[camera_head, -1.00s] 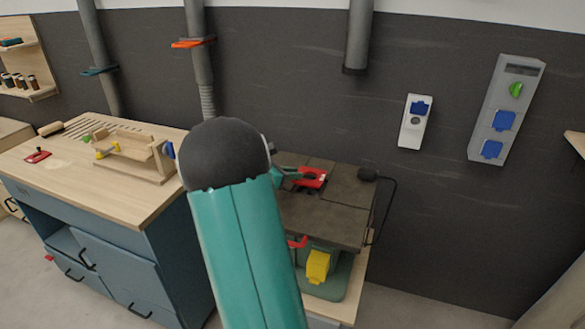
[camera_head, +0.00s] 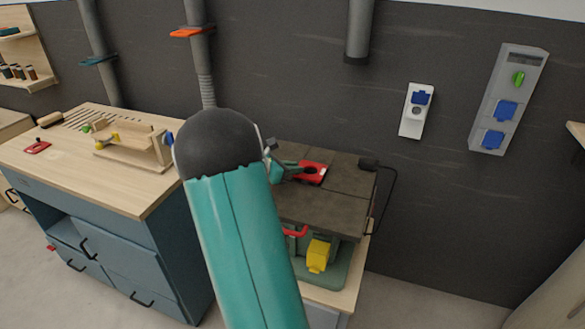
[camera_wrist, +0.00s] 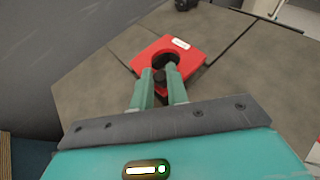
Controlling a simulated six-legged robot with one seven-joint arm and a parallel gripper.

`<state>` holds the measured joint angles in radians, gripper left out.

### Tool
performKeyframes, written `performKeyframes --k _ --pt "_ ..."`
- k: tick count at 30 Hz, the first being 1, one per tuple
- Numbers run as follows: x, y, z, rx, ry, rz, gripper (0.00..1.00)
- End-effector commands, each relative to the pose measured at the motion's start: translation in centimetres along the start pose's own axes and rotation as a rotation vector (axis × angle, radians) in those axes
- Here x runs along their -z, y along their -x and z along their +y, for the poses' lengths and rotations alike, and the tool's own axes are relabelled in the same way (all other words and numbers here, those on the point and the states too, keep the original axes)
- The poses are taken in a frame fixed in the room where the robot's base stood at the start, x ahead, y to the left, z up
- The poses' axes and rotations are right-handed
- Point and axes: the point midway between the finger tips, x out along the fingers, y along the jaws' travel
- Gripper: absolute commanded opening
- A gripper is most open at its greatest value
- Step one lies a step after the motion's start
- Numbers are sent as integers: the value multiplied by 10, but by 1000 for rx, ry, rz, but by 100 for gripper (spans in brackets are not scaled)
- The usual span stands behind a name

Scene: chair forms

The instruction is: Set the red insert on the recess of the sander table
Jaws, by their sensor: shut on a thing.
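The red insert (camera_wrist: 163,49) is a flat red plate with a round hole and a small white label. The recess is not clearly visible; a dark area shows beside the fingertips and under the insert.
A wooden workbench (camera_head: 150,200) with a wooden jig (camera_head: 135,150) stands to the left. A dark knob with a cable (camera_head: 368,164) sits at the table's back right corner. Hoses hang along the dark wall behind. The table's right part is clear.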

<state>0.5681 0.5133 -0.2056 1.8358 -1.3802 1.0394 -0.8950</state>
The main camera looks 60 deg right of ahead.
Motion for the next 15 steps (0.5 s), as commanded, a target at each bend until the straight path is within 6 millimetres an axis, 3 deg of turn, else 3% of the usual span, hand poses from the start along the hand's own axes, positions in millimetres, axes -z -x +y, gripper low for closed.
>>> performKeyframes --k 15 --pt "8 -3 0 0 1 0 0"
